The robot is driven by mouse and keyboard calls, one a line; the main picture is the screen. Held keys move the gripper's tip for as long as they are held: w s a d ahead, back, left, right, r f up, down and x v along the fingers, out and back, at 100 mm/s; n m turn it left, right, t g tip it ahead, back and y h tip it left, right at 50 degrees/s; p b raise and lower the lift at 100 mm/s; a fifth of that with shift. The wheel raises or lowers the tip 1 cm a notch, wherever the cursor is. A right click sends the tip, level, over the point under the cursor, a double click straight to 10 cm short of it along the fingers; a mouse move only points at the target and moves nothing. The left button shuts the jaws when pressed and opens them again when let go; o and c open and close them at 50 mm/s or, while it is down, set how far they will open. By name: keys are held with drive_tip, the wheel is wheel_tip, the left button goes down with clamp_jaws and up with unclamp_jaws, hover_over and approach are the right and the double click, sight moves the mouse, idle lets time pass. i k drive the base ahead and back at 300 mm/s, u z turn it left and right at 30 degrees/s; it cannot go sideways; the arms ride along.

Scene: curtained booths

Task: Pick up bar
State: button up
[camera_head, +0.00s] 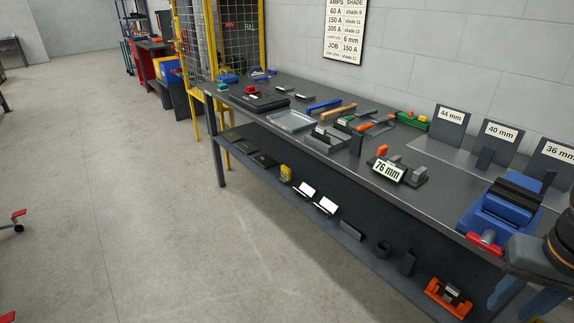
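Several pieces could be the bar, and I cannot tell which one is meant. A small grey metal block (419,173) sits in a dark fixture behind a "76 mm" label (388,170) on the workbench. A flat grey bar-like piece (351,231) lies on the lower shelf. Another small metal piece (452,291) rests in an orange holder (446,300) on the lower shelf at the right. Only a dark, rounded part of what looks like my arm shows at the right edge; my gripper's fingers are not in view.
The long dark workbench (285,110) runs along the wall, with tools, a tray (292,121) and a blue vise (500,212) on top. Signs reading 44, 40 and 36 mm stand at its back right. A yellow mesh cage (239,35) stands behind. The floor at left is mostly clear.

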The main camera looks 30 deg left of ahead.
sight(356, 141)
drive_tip(key=z, duration=0.2)
drive_tip(key=k, duration=0.25)
drive_tip(key=u, duration=1.2)
drive_tip(key=i, duration=0.8)
drive_tip(key=u, duration=1.2)
drive_tip(key=i, duration=0.7)
drive_tip(key=z, duration=2.3)
